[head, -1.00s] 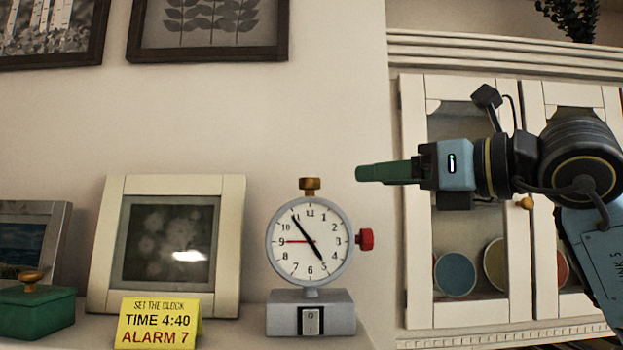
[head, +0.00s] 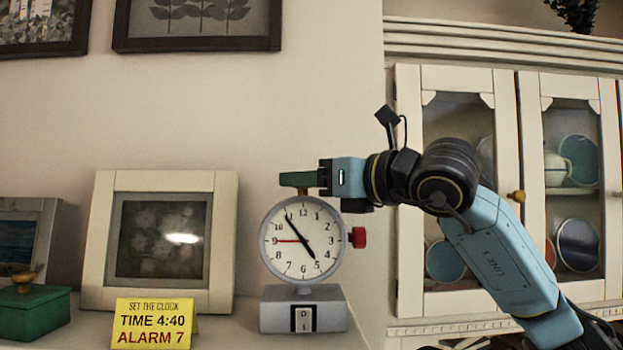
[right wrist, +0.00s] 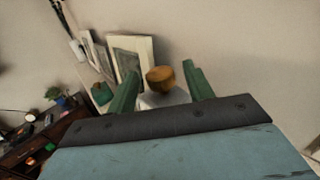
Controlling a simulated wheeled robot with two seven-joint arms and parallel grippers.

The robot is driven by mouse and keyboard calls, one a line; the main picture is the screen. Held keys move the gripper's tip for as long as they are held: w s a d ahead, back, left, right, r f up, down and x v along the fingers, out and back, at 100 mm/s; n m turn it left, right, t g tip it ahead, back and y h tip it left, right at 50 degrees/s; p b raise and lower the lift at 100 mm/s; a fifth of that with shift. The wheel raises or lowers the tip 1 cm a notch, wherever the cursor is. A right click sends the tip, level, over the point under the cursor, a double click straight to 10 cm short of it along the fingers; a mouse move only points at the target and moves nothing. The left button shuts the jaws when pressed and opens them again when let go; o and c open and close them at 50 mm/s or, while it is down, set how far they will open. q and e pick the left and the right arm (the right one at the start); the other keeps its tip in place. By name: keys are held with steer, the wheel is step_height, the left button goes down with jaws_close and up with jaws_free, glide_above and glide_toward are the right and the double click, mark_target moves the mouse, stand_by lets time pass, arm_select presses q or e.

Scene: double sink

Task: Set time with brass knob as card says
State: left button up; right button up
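The clock (head: 302,239) stands on a grey base in the head view. One black hand points near 11, the other just short of 5, and a red hand points at 9. The yellow card (head: 154,322) reads "SET THE CLOCK, TIME 4:40, ALARM 7". My right gripper (head: 299,180) is at the clock's top, its green fingers hiding the brass knob in the head view. In the right wrist view the brass knob (right wrist: 160,79) shows between the open fingers, with gaps on both sides. A red knob (head: 358,237) is on the clock's right side. My left gripper is not in view.
A framed picture (head: 158,243) leans on the wall left of the clock. A green box (head: 32,314) with a brass-coloured knob stands farther left. A white cabinet (head: 408,120) with glass doors is behind my right arm.

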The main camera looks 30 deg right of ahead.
steer(key=c, duration=0.9)
steer(key=shift+n+y, duration=0.3)
steer(key=shift+y, duration=0.2)
